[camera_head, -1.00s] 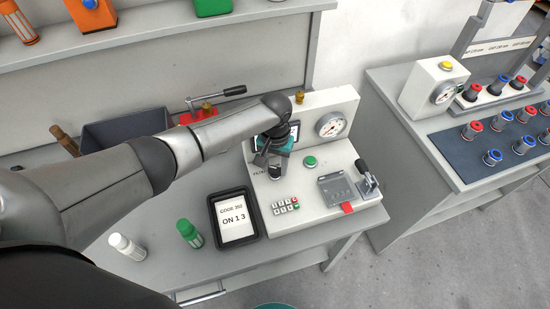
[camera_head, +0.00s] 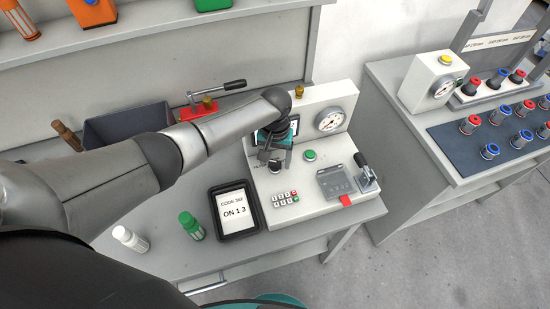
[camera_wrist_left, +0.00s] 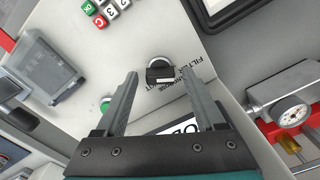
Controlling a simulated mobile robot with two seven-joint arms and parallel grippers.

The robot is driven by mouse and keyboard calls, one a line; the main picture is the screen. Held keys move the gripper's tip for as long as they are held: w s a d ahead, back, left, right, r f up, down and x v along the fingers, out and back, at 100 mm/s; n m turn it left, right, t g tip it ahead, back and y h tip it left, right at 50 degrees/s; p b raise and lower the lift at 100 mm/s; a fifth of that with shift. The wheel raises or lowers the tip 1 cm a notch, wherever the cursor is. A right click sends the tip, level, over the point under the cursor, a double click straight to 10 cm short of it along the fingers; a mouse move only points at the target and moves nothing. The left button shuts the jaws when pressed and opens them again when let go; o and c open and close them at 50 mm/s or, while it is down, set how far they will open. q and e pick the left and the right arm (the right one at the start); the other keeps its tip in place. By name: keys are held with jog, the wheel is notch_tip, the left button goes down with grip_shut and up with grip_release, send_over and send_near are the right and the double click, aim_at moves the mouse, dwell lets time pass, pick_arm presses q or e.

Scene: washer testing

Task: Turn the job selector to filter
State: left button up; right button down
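The job selector is a dark round knob with a bar grip (camera_wrist_left: 160,73) on the white test panel. In the wrist view, printed words stand beside it, including FILTER (camera_wrist_left: 190,62); the others are partly hidden or hard to read. My left gripper (camera_wrist_left: 160,78) is open, with one finger on each side of the knob in that view and gaps between. In the head view, the left gripper (camera_head: 270,156) hangs over the panel (camera_head: 318,205), just above the knob (camera_head: 275,167). Contact with the knob cannot be seen. My right gripper is not in view.
Close by on the panel are a green button (camera_head: 309,155), a keypad (camera_head: 286,198), a gauge (camera_head: 329,120) and a lever (camera_head: 366,173). A black-framed code card (camera_head: 236,235) and two bottles stand left of it. A red tool with a handle (camera_head: 208,105) lies behind.

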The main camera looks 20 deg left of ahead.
aim_at(275, 162)
pick_arm(q)
jog(key=shift+o, duration=0.2)
jog(key=shift+r, duration=0.45)
notch_tip(275, 162, up, 14)
jog(key=p, duration=0.2)
jog(key=shift+r, duration=0.15)
